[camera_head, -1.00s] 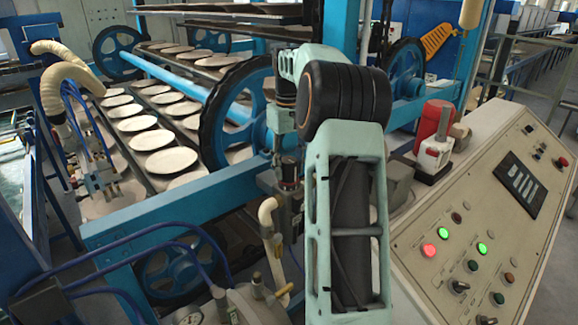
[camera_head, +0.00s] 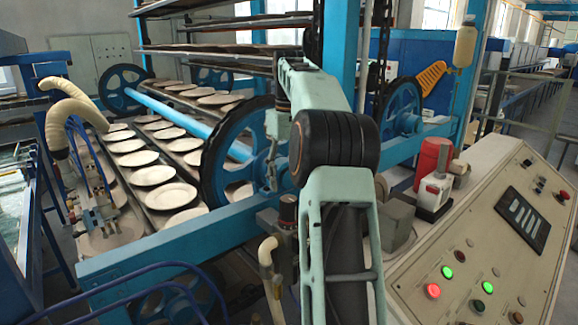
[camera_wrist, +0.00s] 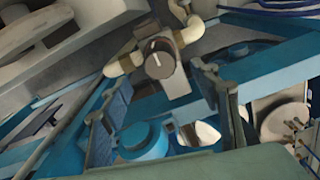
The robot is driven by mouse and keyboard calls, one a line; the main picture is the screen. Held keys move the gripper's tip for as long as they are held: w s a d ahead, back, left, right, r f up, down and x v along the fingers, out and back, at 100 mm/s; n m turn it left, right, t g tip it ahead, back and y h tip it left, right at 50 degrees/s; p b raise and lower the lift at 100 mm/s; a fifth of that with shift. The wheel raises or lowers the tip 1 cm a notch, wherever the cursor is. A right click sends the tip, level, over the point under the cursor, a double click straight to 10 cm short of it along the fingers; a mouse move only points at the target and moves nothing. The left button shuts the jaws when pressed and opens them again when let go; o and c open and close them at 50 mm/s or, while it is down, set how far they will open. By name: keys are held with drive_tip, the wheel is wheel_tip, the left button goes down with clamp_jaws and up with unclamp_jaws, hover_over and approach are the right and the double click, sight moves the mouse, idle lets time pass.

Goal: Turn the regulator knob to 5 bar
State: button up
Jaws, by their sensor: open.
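The regulator knob (camera_wrist: 160,58) is a dark round cap with a pale line on its face. It sits on a grey valve body with cream hoses in the wrist view. In the head view the regulator's dark reddish top (camera_head: 288,206) stands at the front corner of the blue frame. My gripper (camera_wrist: 163,92) is open, its fingers apart on either side of the view, with the knob appearing between and beyond the tips. I see no contact. In the head view my gripper (camera_head: 271,165) is small, above and slightly left of the regulator. The pressure reading is not legible.
A control panel (camera_head: 480,255) with lit buttons stands at the right. A red and white device (camera_head: 433,180) is near the panel. Blue wheels (camera_head: 238,160) and rows of plates (camera_head: 155,175) lie behind and left. Blue hoses (camera_head: 150,270) cross the front left.

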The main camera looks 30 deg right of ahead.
sight(289, 199)
drive_tip(key=shift+r, duration=1.8)
